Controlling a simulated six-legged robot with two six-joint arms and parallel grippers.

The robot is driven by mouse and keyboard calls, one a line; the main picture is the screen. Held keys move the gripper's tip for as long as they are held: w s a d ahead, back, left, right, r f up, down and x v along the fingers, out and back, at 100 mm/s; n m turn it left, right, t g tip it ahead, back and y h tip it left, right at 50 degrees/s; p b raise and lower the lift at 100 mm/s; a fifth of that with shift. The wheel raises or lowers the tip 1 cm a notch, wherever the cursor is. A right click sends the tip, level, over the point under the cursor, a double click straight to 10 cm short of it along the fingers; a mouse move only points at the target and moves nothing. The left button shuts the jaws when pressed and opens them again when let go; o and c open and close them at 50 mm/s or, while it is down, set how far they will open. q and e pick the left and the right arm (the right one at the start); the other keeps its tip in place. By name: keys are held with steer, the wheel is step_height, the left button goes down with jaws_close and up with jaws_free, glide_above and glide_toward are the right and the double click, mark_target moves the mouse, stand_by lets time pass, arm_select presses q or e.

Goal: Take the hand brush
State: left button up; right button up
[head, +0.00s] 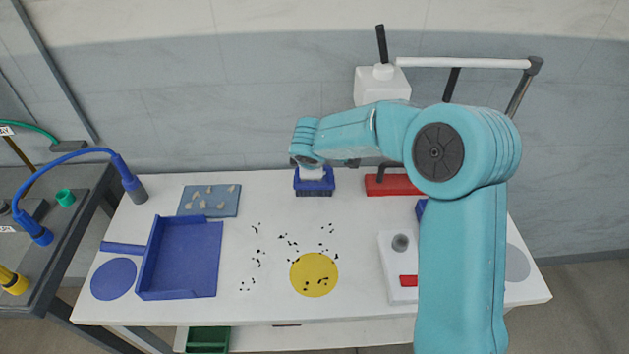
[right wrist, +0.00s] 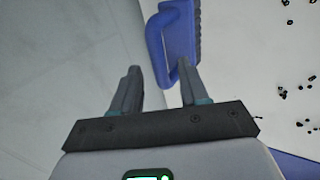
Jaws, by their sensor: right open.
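The blue hand brush (head: 314,186) stands at the back middle of the white table in the head view. In the right wrist view its blue looped handle (right wrist: 155,40) comes down from the top. My right gripper (right wrist: 160,78) is open and empty. In the head view it (head: 312,172) is right over the brush and hides part of its top. In the wrist view the near end of the handle shows between the fingers, closer to the right finger, which overlaps the brush. I cannot tell whether they touch. My left gripper is not in view.
A blue dustpan (head: 183,262) lies left on the white table (head: 250,200). Black bits are scattered mid-table, some on a yellow disc (head: 316,283). A blue tray (head: 222,210) with pale pieces lies behind the dustpan. A red block (head: 390,185) is right of the brush, and a white press (head: 380,85) stands behind.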

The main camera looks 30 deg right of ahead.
steer(key=x, duration=0.3)
steer(key=shift+w+f, duration=0.3)
steer(key=shift+s+r, duration=0.1)
steer(key=shift+s, duration=0.1)
steer(key=shift+w, duration=0.15)
jaws_close()
steer(key=shift+r, duration=0.6)
step_height(320, 180, up, 19)
steer(key=p, duration=0.2)
steer(key=shift+c, duration=2.2)
jaws_free()
steer(key=shift+f, duration=0.1)
jaws_close()
